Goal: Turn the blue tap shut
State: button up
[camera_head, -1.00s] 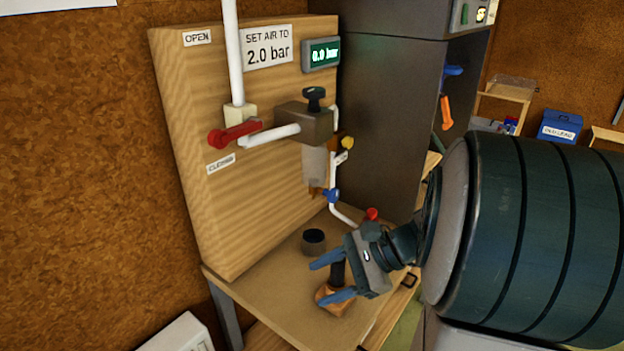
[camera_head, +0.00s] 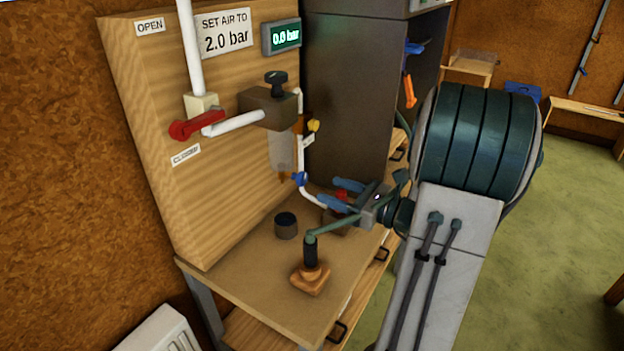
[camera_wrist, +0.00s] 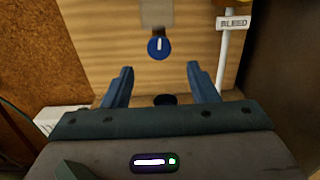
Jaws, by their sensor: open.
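The blue tap (camera_head: 299,179) sits on the panel's lower right, by the white pipe. In the wrist view the blue tap (camera_wrist: 159,47) is a round knob with a white upright mark, below a grey body. It shows ahead of my gripper, between and beyond the fingertips. My gripper (camera_wrist: 159,70) is open and empty, with a finger either side of the view. In the head view my gripper (camera_head: 320,215) is above the bench, right of and below the tap, not visibly touching it.
A red lever (camera_head: 196,125) and a black knob (camera_head: 276,80) are higher on the panel. A dark cup (camera_head: 286,226) and a black-handled tool on a wooden base (camera_head: 311,279) stand on the bench. A "BLEED" label (camera_wrist: 234,23) is right. A dark cabinet (camera_head: 350,95) stands behind.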

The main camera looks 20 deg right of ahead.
aim_at(305, 180)
jog(key=p+x, duration=0.1)
jog(key=x, duration=0.6)
jog(key=shift+s, duration=0.1)
